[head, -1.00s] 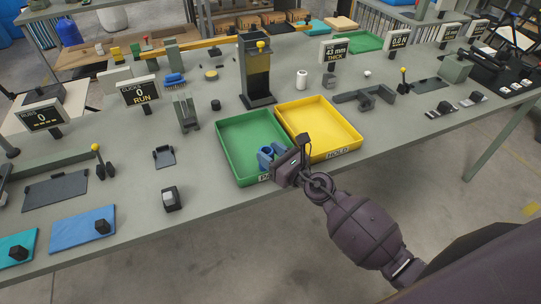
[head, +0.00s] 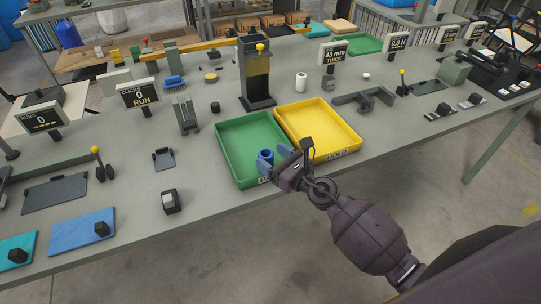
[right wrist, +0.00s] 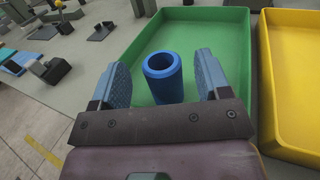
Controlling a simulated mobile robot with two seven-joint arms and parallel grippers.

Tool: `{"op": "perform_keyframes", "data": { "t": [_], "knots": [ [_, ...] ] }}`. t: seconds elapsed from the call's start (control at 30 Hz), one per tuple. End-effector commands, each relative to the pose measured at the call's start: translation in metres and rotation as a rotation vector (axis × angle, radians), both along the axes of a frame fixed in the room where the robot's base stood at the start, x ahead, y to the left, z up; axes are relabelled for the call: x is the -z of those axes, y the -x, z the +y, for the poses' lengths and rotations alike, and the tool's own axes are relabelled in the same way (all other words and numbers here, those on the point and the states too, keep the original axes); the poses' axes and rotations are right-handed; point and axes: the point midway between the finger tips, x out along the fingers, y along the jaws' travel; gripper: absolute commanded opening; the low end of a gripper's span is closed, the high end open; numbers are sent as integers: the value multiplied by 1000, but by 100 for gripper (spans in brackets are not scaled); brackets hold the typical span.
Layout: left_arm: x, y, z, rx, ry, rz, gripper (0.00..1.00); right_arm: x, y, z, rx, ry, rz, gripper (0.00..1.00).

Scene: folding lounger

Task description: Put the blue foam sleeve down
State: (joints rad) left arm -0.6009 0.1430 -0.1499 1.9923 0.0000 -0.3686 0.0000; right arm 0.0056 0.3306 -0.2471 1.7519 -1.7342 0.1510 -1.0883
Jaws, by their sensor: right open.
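The blue foam sleeve (head: 265,156) stands upright in the green tray (head: 229,131), near its front right corner. In the right wrist view the sleeve (right wrist: 162,77) shows its open top, with the green tray (right wrist: 213,18) floor around it. My right gripper (head: 274,163) is open at the tray's front edge. Its two blue-padded fingers (right wrist: 166,75) are on either side of the sleeve, with a gap on both sides. My left gripper is not in view.
The yellow tray (head: 349,150) marked HOLD adjoins the green tray on the right. A dark press-like stand (head: 256,77) rises behind the trays. A black block (head: 171,201) sits left of the green tray, with clear table between.

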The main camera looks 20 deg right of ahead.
Motion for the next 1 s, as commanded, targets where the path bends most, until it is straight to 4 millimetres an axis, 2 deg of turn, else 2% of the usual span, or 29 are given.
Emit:
{"op": "perform_keyframes", "data": {
  "t": [0.3, 0.5, 0.67, 0.87, 1.0],
  "knots": [
    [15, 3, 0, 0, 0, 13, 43, 5, 58, -26, 0, 2, 5, 70],
    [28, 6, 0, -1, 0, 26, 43, 5, 85, -39, 1, 1, 5, 70],
    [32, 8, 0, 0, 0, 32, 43, 3, 96, -44, 0, 1, 3, 70],
    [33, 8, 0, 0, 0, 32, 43, 1, 100, -45, 4, -17, 8, 70],
    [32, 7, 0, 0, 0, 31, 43, 8, 106, -49, 46, -202, 78, 70]
  ]
}}
